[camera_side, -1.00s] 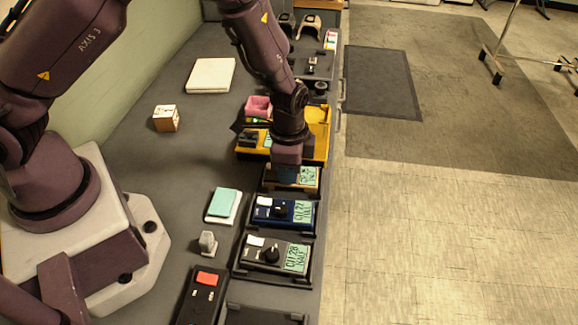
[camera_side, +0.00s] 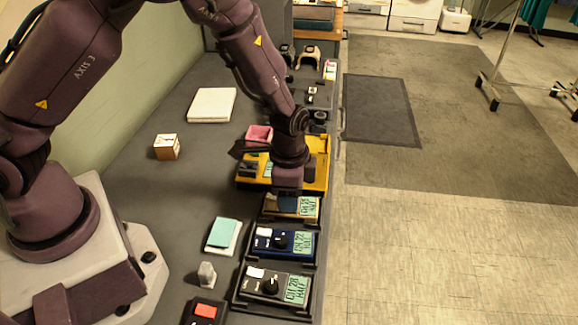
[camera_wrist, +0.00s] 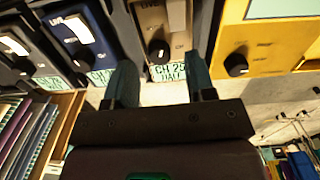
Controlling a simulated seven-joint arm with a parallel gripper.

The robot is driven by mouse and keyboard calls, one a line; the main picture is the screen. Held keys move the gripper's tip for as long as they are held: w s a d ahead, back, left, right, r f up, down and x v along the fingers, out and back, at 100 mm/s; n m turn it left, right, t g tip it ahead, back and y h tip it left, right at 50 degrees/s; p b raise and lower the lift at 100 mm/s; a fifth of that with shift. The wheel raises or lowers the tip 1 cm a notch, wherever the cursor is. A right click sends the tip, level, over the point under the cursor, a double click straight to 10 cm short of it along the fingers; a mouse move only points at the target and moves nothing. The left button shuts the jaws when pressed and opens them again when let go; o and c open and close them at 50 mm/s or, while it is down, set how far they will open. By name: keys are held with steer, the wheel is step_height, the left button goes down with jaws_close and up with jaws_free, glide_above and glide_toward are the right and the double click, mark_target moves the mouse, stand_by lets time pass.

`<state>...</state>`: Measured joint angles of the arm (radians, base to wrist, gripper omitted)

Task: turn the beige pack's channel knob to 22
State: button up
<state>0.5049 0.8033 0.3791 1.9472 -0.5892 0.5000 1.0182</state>
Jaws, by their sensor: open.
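The beige pack (camera_wrist: 178,18) lies face up in the row, between the dark blue pack and a yellow unit. It also shows in the side view (camera_side: 270,206), partly covered by my gripper (camera_side: 287,194). Its round black knob (camera_wrist: 158,51) shows in the wrist view and is hidden in the side view. Its green display (camera_wrist: 168,72) seems to read CH 25, HALF. My gripper (camera_wrist: 159,68) is open, with nothing held; its two fingers appear on either side of the knob and display. I cannot tell whether they touch the knob.
The dark blue pack (camera_side: 262,243), seeming to read CH 22, and a grey pack (camera_side: 255,284), seeming to read CH 28, sit nearer the camera. The yellow unit (camera_side: 317,175) and a pink box (camera_side: 258,135) lie beyond.

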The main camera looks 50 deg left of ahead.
step_height(320, 180, up, 11)
stand_by(0.3)
step_height(320, 180, down, 13)
steer(key=m, duration=0.2)
steer(key=shift+m+g, duration=0.3)
steer(key=shift+m, duration=0.1)
stand_by(0.8)
steer(key=shift+r, duration=0.1)
